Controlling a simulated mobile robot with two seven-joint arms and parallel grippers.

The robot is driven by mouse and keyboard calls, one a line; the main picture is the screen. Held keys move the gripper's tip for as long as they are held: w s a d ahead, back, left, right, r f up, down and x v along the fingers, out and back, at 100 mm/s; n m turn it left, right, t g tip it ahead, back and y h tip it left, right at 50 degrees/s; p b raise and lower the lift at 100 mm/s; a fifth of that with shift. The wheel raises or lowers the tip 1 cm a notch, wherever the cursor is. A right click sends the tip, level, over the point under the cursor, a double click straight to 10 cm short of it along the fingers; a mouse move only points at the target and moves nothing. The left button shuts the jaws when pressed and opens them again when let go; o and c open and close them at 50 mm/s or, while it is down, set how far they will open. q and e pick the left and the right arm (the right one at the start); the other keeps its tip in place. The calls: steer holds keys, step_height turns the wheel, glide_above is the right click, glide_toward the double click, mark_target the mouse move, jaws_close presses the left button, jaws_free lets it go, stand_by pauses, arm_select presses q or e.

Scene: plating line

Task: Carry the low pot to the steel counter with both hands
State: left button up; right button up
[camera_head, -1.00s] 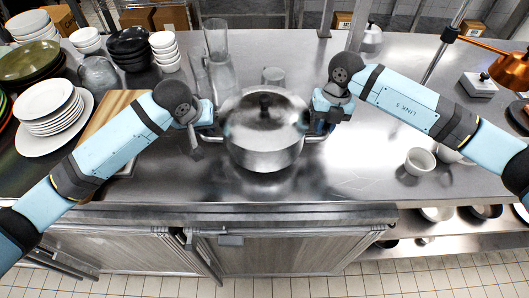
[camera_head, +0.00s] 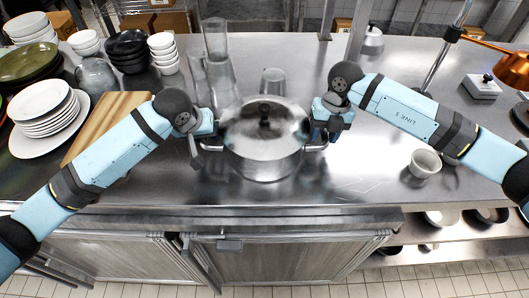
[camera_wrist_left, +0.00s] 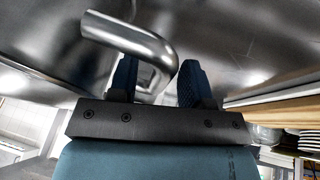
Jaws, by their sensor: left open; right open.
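The low steel pot (camera_head: 262,158), lid on, is upright over the middle of the steel counter (camera_head: 375,185) and appears to rest on it. My left gripper (camera_head: 196,146) is open at the pot's left handle. In the left wrist view the bent handle tube (camera_wrist_left: 140,42) lies across and between the spread fingers of my left gripper (camera_wrist_left: 160,80). My right gripper (camera_head: 326,132) is open at the right handle (camera_head: 316,147). Its fingers partly hide that handle, and I cannot tell whether they touch it.
Behind the pot stand a glass tumbler (camera_head: 272,80) and a tall glass carafe (camera_head: 216,45). A wooden board (camera_head: 112,115), stacked white plates (camera_head: 44,100) and bowls (camera_head: 163,50) are at the left. A small white bowl (camera_head: 425,163) is at the right. The counter's front strip is clear.

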arm_select(q)
steer(key=v, duration=1.2)
arm_select(e)
step_height(320, 180, up, 12)
steer(key=w+d, duration=0.1)
steer(key=shift+d, duration=0.3)
steer(key=shift+f, duration=0.1)
